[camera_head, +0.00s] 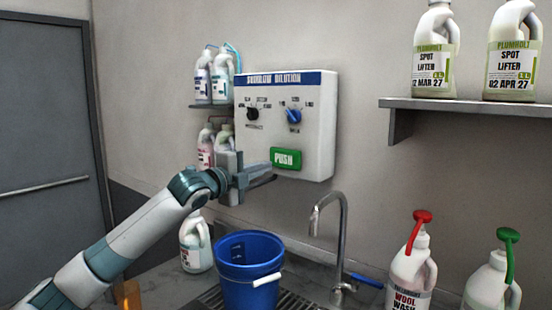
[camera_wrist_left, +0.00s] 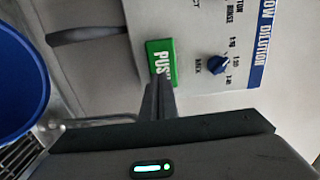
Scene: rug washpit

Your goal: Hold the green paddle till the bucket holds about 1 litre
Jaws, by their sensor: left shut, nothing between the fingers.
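The green paddle (camera_head: 285,158), marked PUSH, is on the lower front of the white dilution unit (camera_head: 312,125) on the wall. It also shows in the left wrist view (camera_wrist_left: 157,52). My left gripper (camera_head: 272,181) is shut and empty, with its fingertips close to the paddle. In the left wrist view its fingers (camera_wrist_left: 160,84) overlap the paddle's lower edge; I cannot tell whether they touch it. The blue bucket (camera_head: 235,287) stands upright below the unit, its white handle hanging at the front. Its contents and any water level are hidden. My right gripper is not in view.
The unit has a black dial (camera_head: 252,114) and a blue dial (camera_head: 293,116). A tap (camera_head: 343,225) rises right of the bucket. Jugs stand on the left shelves, the counter and the right shelf (camera_head: 470,104). A white jug (camera_head: 195,245) is left of the bucket.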

